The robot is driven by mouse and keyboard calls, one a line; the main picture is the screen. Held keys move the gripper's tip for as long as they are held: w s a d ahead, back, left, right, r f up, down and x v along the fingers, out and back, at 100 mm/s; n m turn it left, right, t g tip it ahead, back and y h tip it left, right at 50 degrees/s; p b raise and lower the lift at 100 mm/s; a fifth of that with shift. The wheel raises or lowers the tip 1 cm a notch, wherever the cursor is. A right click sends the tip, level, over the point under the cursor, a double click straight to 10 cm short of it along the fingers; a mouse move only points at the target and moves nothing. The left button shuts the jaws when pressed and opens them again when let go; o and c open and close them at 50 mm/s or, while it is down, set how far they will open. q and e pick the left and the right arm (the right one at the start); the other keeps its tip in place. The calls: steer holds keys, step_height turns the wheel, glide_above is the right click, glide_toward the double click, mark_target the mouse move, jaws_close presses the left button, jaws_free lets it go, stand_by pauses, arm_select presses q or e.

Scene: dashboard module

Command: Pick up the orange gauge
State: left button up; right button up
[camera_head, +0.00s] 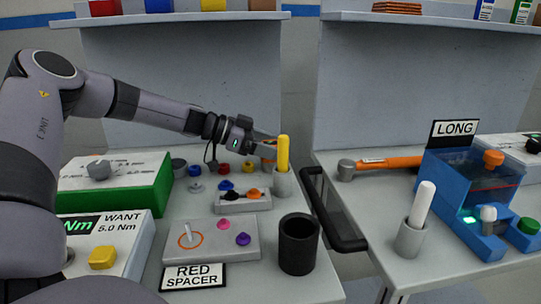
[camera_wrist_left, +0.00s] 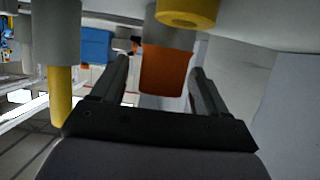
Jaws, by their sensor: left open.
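The orange gauge (camera_wrist_left: 167,70) shows in the left wrist view as an orange block on a grey base, between the two fingers of my left gripper (camera_wrist_left: 160,66). The fingers are apart, with a visible gap on each side of it. In the head view my left gripper (camera_head: 265,146) is at the back right of the left table, beside the yellow stick. Only a little orange (camera_head: 268,160) shows below it there; the rest is hidden. Contact cannot be told. My right gripper is not in view.
A yellow stick (camera_head: 283,152) stands in a grey cup (camera_head: 283,184) close to the gripper. Small coloured pieces, including a red one (camera_head: 224,169), lie left of it. A black cup (camera_head: 298,245) stands in front. A black handle (camera_head: 333,210) lies to the right.

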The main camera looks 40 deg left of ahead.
mark_target(271, 143)
arm_select(q)
steer(key=shift+f, duration=0.1)
steer(key=c, duration=1.1)
step_height(271, 143, up, 9)
steer(key=shift+r+p, duration=0.15)
steer(key=shift+p, duration=0.9)
steer(key=shift+r, duration=0.3)
steer(key=shift+d+r, duration=0.1)
steer(key=shift+d, duration=0.1)
